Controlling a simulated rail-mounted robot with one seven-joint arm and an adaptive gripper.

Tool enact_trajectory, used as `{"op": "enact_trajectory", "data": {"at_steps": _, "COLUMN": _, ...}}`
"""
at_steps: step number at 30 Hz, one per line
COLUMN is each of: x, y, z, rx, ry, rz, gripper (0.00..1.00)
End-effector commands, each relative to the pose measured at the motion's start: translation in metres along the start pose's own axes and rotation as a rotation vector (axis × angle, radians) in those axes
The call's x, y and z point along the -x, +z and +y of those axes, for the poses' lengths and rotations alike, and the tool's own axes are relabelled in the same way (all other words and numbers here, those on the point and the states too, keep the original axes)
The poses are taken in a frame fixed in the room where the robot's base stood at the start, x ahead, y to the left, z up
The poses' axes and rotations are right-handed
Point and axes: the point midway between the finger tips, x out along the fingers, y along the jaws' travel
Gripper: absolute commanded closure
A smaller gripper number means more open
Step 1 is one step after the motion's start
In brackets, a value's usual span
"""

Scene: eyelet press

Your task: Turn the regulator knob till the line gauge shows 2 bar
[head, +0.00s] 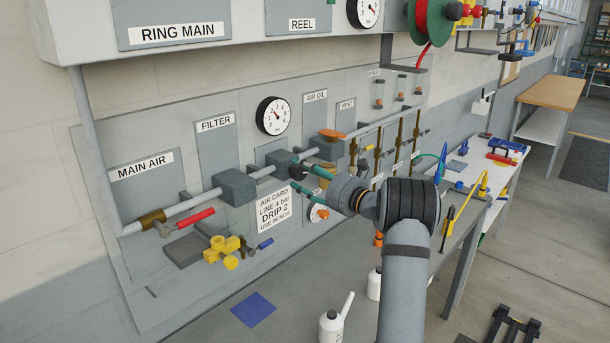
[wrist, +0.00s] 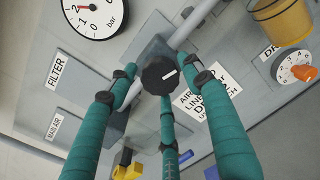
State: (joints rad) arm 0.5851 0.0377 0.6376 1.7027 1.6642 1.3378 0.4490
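My gripper (head: 299,178) has teal fingers pointing at the panel. In the wrist view my gripper (wrist: 160,82) is spread around the knob, with a small gap at the left finger; I cannot tell whether any finger touches it. The line gauge (head: 273,116) is a round white dial above the pipe; its needle leans to the upper left. In the wrist view the gauge (wrist: 95,12) is cut off at the top.
A red-handled valve (head: 195,218) and yellow fittings (head: 222,248) are at lower left. Pipes cross close by.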

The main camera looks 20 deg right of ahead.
Motion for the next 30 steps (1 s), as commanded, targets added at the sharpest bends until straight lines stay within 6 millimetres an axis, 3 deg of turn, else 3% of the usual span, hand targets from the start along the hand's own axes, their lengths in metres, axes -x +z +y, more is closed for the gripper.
{"op": "enact_trajectory", "data": {"at_steps": 18, "x": 0.0003, "y": -0.0001, "z": -0.0001, "rx": 0.0, "ry": 0.0, "rz": 0.0, "gripper": 0.87}}
{"op": "enact_trajectory", "data": {"at_steps": 30, "x": 0.0004, "y": -0.0022, "z": -0.0007, "rx": 0.124, "ry": 0.0, "rz": -0.007, "gripper": 0.87}}
